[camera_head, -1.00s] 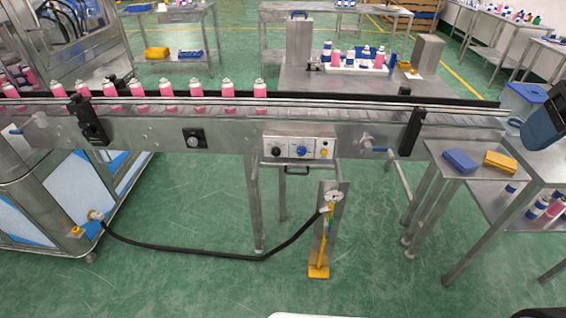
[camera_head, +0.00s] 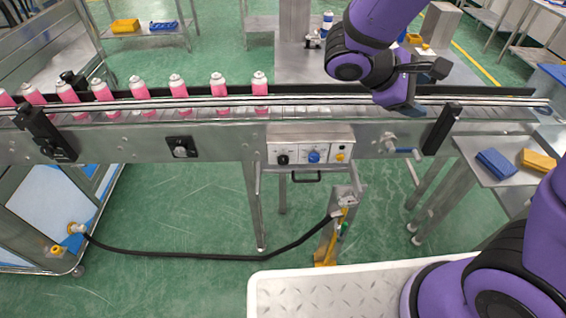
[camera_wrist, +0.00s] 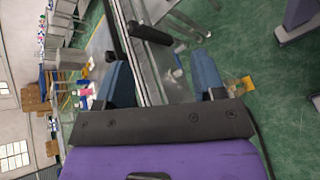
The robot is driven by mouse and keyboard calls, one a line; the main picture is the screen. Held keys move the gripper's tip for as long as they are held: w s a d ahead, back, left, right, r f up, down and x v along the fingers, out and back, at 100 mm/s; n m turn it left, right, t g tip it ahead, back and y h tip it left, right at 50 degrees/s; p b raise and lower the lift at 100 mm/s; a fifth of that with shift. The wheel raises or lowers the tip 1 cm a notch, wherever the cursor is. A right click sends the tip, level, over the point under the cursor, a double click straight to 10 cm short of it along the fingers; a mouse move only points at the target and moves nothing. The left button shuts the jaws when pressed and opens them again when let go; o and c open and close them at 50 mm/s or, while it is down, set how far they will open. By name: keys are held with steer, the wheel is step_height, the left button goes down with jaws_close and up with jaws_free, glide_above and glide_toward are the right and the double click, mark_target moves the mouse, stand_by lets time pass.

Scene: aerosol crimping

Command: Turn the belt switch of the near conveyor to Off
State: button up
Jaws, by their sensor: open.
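The near conveyor (camera_head: 215,140) runs across the camera_head view. On its front hangs a grey control box (camera_head: 327,134) with a black knob (camera_head: 283,159), a blue knob (camera_head: 314,157) and a yellow button (camera_head: 340,157). A separate black square plate with a round knob (camera_head: 181,147) sits farther left on the conveyor side. Labels are too small to read, so I cannot tell which knob is the belt switch. My gripper (camera_wrist: 162,78) is open and empty, its two blue fingers apart in the wrist view. In the camera_head view it is above the belt, right of the control box.
Pink cans (camera_head: 218,88) stand in a row on the belt's left part. A blue-handled valve (camera_head: 402,151) and a black bracket (camera_head: 441,128) are right of the box. A side table (camera_head: 510,180) holds a blue and a yellow block. A black hose hangs below.

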steer(key=w+a+f+n+t+h, duration=0.3)
steer(key=w+a+f+n+t, duration=0.2)
steer(key=a+f+n, duration=0.15)
steer(key=n+t+y, duration=1.2)
steer(key=n+y, duration=0.2)
steer(key=n, duration=0.4)
glide_toward(283, 162)
steer(key=w, duration=0.9)
steer(key=shift+w+d+f, duration=0.15)
steer(key=shift+w+d, duration=0.15)
steer(key=c, duration=0.9)
